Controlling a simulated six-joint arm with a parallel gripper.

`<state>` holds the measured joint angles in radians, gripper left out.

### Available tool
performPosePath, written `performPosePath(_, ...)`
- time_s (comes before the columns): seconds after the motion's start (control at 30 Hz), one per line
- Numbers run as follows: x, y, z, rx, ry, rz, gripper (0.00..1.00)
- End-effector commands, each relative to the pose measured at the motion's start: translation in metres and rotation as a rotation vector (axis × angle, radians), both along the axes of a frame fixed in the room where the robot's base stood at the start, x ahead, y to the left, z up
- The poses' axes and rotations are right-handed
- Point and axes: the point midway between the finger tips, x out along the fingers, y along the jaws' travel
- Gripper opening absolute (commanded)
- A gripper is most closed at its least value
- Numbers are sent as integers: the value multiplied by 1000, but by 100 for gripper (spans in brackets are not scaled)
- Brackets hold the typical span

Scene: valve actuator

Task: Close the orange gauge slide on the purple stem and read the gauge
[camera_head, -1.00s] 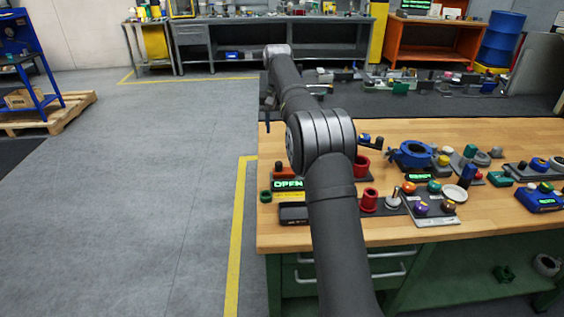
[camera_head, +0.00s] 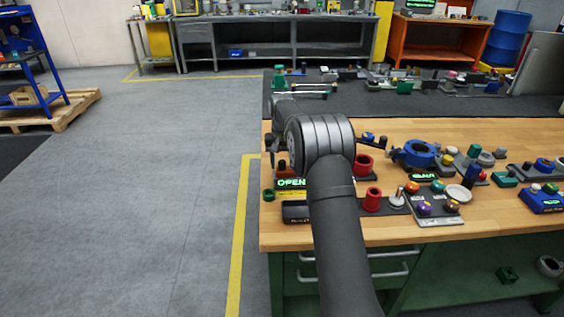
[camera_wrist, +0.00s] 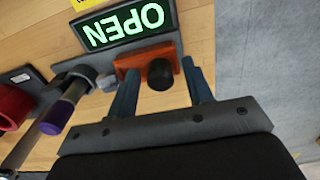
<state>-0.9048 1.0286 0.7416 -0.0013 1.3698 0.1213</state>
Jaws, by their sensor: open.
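The orange gauge slide (camera_wrist: 173,60) with a black knob (camera_wrist: 160,74) shows in the wrist view, beside a dark display (camera_wrist: 125,23) reading OPEN in green. The purple stem (camera_wrist: 61,112) is a purple-banded rod to the left of the slide. My gripper (camera_wrist: 160,68) is open, with one blue-grey finger on each side of the black knob in the picture. I cannot tell whether the fingers touch the slide. In the head view the OPEN display (camera_head: 291,183) stands at the bench's left end; my arm hides the stem there.
The wooden bench (camera_head: 480,228) carries red cylinders (camera_head: 372,200), a blue ring fitting (camera_head: 415,153) and a panel of coloured knobs (camera_head: 432,206) right of my arm. A small green ring (camera_head: 268,195) sits by the left edge. Open floor (camera_head: 150,190) lies left.

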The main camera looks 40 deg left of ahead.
Motion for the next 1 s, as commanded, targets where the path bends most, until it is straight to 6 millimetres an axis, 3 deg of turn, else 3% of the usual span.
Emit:
performPosePath(0.13,0,0,0,0,0,0,47)
performPosePath(0.33,0,0,0,0,0,0,12)
performPosePath(0.5,2,-2,1,0,0,-1,12)
performPosePath(0.73,22,-21,1,0,1,0,12)
performPosePath(0.97,23,-22,1,1,1,2,12)
performPosePath(1.0,23,-22,1,1,1,1,27)
